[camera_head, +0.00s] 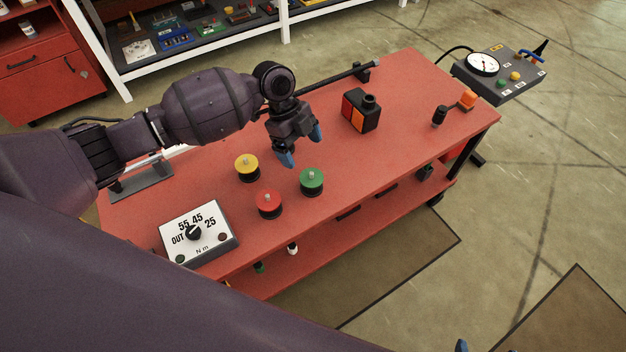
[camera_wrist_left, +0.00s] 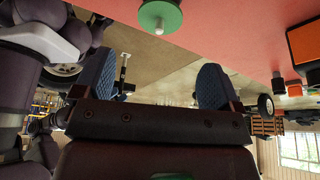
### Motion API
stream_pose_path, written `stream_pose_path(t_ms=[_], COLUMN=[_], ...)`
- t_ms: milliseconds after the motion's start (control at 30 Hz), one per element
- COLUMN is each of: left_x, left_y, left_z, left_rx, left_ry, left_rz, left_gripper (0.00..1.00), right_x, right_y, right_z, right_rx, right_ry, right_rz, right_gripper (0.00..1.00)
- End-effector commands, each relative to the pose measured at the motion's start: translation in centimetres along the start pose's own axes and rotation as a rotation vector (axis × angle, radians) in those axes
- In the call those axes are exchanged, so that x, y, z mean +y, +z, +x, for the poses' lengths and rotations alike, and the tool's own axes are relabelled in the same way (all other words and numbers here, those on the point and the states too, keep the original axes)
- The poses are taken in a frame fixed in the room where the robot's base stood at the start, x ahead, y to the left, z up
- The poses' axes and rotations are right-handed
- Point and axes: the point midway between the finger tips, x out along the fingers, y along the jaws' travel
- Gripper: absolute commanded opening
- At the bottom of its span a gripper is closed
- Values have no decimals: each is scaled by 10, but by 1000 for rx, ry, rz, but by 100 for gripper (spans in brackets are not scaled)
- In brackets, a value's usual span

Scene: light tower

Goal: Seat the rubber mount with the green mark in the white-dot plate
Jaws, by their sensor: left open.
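The green-marked rubber mount (camera_head: 312,180) stands upright on the red bench (camera_head: 420,95), a black disc with a green top and a pale stud. It also shows at the top of the left wrist view (camera_wrist_left: 160,16). My left gripper (camera_head: 302,146) is open and empty above the bench, behind the green mount in the head view. Its blue fingers (camera_wrist_left: 155,85) are apart with nothing between them. A blue tip of what looks like my right gripper (camera_head: 461,346) shows at the bottom edge. I cannot make out a white-dot plate.
Yellow (camera_head: 247,167) and red (camera_head: 268,204) mounts stand beside the green one. A torque dial box (camera_head: 199,232) sits at the bench's near left, a black-and-orange block (camera_head: 361,111) behind right. A gauge box (camera_head: 500,75) stands beyond the right end. The bench's right middle is clear.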

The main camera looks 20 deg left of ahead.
Motion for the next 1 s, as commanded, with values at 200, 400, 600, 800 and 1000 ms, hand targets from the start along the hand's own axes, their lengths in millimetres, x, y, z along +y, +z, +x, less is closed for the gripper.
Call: stream_pose_path(t_ms=[200,400,600,800,1000], left_x=[1,1,3,2,2], left_y=[0,0,3,3,2], left_z=[34,44,71,90,89], left_rx=[3,2,4,2,0], left_ry=[4,2,6,3,-1], left_rz=[-2,-1,-3,-2,-1], left_gripper=[90,90,90,90,90], right_x=[-1,-2,-4,-4,-3], right_y=[13,14,19,19,15], right_z=[2,2,5,7,7], right_rx=[-24,-24,-34,-32,-24], right_ry=[-1,-1,-3,-5,-3], right_rz=[2,5,7,6,6], right_gripper=[88,88,88,88,88])
